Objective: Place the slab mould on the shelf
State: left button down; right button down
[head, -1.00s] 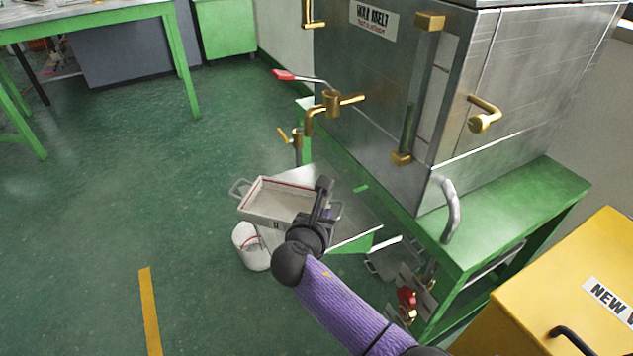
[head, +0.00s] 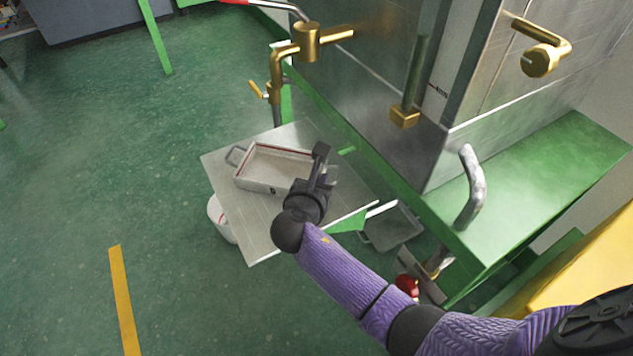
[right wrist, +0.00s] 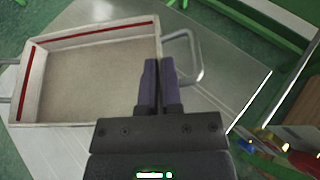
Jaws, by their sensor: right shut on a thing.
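The slab mould (head: 265,186) is a shallow, pale rectangular tray with a red line inside its walls and a wire handle at each end. It is upright and level, over the grey metal shelf (head: 250,240) beside the tank. I cannot tell whether its base touches the shelf. My left gripper is out of view.
The steel tank (head: 370,90) stands on a green frame (head: 545,180) behind the shelf. A brass tap (head: 305,42) rises above the shelf's back edge. A white bucket (head: 219,220) stands below its left side. Another grey tray (head: 392,226) is lower right.

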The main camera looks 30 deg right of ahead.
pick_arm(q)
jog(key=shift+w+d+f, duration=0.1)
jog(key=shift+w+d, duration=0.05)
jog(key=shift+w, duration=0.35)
pick_arm(e)
jog(key=c, duration=0.8)
grip_release()
jog(key=shift+r, duration=0.2)
jog(key=p+v, duration=0.7)
jog(key=v, duration=0.4)
jog(key=shift+s+a+r, duration=0.1)
jog(key=shift+s+r, duration=0.05)
jog(key=shift+r, duration=0.05)
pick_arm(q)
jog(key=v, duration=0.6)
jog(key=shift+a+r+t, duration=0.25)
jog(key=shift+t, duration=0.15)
pick_arm(e)
jog(key=shift+s+a+f, duration=0.1)
jog(key=shift+s+a, duration=0.1)
